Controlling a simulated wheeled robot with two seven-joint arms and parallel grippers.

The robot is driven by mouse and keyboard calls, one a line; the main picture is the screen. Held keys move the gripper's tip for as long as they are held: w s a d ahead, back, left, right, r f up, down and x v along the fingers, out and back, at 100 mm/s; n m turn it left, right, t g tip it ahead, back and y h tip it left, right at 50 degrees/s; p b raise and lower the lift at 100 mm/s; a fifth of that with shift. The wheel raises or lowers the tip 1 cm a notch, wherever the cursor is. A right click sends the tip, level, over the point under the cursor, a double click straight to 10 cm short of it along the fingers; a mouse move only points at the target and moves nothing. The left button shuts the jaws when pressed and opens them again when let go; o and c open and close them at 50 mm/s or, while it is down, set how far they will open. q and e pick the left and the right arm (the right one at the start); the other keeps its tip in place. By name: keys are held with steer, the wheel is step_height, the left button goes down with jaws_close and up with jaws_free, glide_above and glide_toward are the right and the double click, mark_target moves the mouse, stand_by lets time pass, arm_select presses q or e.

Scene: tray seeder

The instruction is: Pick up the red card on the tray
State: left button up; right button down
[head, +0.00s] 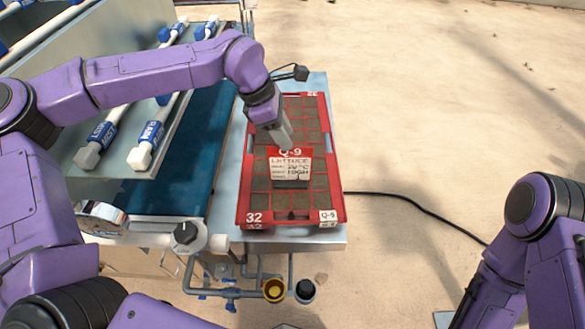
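The red card (291,166) has a red top strip reading Q-9 and a white lettered face. It shows over the middle of the red tray (244,205), with a dark patch just below its lower edge. My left gripper (284,143) points down at the card's top edge, its fingers close together. Their tips meet or overlap that edge in the picture, and I cannot tell whether they grip it. The tray holds brown soil cells and bears the number 32 and a Q-9 label. My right gripper is out of view; only my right arm shows at the lower right.
The tray lies on a pale metal bench (330,238). A teal conveyor belt (190,165) and a panel with white and blue pipes (150,142) stand to the left. A black cable (425,208) crosses the open floor to the right.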

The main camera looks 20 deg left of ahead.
mark_target(290, 166)
arm_select(q)
steer(key=p+x, duration=0.2)
steer(key=x, duration=0.5)
steer(key=shift+s+d+f, duration=0.1)
steer(key=shift+s+f, duration=0.05)
steer(key=shift+f, duration=0.05)
steer(key=shift+f, duration=0.2)
stand_by(0.3)
jaws_close()
